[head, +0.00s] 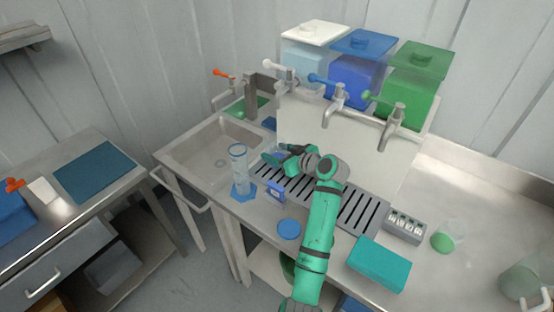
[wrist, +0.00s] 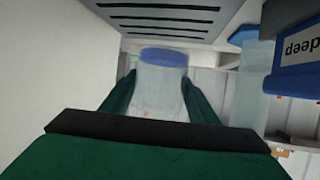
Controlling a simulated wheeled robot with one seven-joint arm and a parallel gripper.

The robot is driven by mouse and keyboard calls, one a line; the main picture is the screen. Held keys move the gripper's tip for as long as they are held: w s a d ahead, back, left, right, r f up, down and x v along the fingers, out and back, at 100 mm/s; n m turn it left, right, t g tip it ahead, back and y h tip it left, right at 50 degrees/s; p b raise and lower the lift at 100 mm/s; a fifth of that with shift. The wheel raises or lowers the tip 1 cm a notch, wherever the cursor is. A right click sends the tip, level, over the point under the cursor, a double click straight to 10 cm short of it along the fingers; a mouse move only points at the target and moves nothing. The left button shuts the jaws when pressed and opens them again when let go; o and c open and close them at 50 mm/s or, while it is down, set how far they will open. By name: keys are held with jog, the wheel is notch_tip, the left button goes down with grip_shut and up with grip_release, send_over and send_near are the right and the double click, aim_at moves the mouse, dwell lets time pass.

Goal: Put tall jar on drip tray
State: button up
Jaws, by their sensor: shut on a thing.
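My gripper (head: 279,154) is shut on a clear jar with a blue end, seen in the wrist view (wrist: 160,92) between the two green fingers. I take this to be the tall jar. In the head view the jar is mostly hidden by my gripper. The drip tray (head: 352,213) is a long grey slotted plate on the counter. My gripper is over or beside its far left end, near the sink. The tray's slots (wrist: 165,14) show beyond the jar in the wrist view. I cannot tell whether the jar touches the tray.
A tall clear cylinder (head: 238,160) on a blue hexagonal base and a blue sign (head: 275,192) stand left of the tray. A sink (head: 200,150) lies further left. Taps (head: 336,98) overhang the back. A teal block (head: 379,263) and grey rack (head: 405,226) are right.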

jog(key=shift+w+f, duration=0.3)
jog(key=shift+f, duration=0.05)
jog(key=shift+w+f, duration=0.1)
jog(key=shift+f, duration=1.55)
jog(key=o, duration=1.1)
jog(key=shift+f, duration=0.1)
